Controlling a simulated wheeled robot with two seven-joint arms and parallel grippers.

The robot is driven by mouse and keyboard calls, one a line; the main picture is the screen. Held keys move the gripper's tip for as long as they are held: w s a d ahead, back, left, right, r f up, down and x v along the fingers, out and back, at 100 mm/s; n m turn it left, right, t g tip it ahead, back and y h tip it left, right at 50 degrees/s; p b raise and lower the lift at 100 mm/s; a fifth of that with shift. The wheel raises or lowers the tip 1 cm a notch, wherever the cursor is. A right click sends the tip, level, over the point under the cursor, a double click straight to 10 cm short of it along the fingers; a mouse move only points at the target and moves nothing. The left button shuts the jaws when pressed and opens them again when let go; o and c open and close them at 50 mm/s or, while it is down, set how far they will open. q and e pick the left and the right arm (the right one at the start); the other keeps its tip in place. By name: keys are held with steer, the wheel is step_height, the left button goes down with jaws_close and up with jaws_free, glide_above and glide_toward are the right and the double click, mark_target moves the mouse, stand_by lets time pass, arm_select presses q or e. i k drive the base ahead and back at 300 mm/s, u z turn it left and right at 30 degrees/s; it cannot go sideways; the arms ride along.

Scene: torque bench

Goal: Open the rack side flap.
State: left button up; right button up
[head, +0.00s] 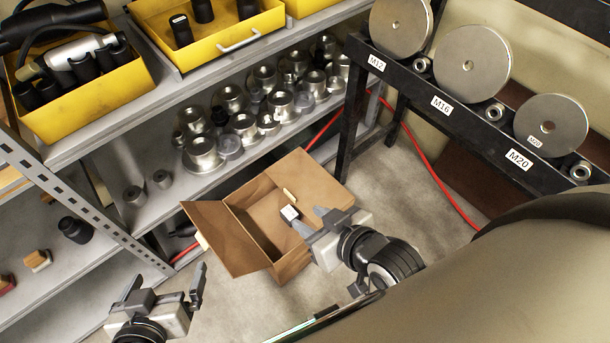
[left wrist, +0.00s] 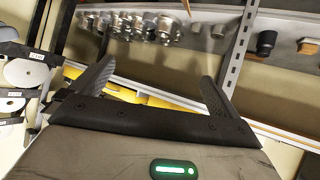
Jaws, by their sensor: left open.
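An open cardboard box (head: 294,268) stands on the floor beside the rack. One flap (head: 222,240) spreads out on its left, and another panel (head: 316,182) spreads at its upper right. The edge along the rack is a narrow brown strip; I cannot tell how its flap lies. My left gripper (head: 163,284) is open and empty, left of and below the box, apart from it. Its spread fingers also show in the left wrist view (left wrist: 155,90). My right gripper (head: 309,218) reaches over the box's near right side, its fingers apart. A small white piece (head: 290,213) shows near its fingertips.
The grey rack (head: 95,143) holds yellow bins (head: 90,105) and several metal sockets (head: 203,153). A black stand (head: 400,78) with metal discs is at the right. A red hose (head: 433,172) runs along the floor.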

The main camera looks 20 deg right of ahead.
mark_target(297, 174)
steer(key=u, duration=2.1)
steer(key=k, duration=0.6)
steer(key=z, duration=1.1)
